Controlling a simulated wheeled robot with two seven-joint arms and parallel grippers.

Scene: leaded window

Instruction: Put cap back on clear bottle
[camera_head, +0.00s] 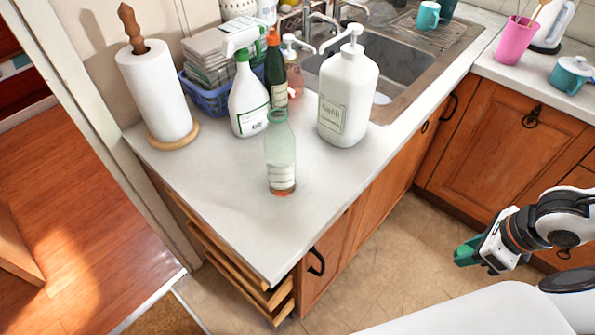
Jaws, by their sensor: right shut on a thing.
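The clear bottle (281,160) stands upright near the front end of the white counter. It is pale green and see-through, with a white label low down and a reddish base. Its mouth is at the top, and no cap shows on it. My right gripper (466,253) is at the right, over the floor in front of the cabinets and well away from the bottle. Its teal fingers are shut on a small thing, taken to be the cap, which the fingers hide. My left gripper is not in view.
Behind the clear bottle stand a white spray bottle (247,100), a dark green bottle (275,70) and a large white pump bottle (347,95). A paper towel roll (155,95) is at the left. The counter (230,200) in front is bare.

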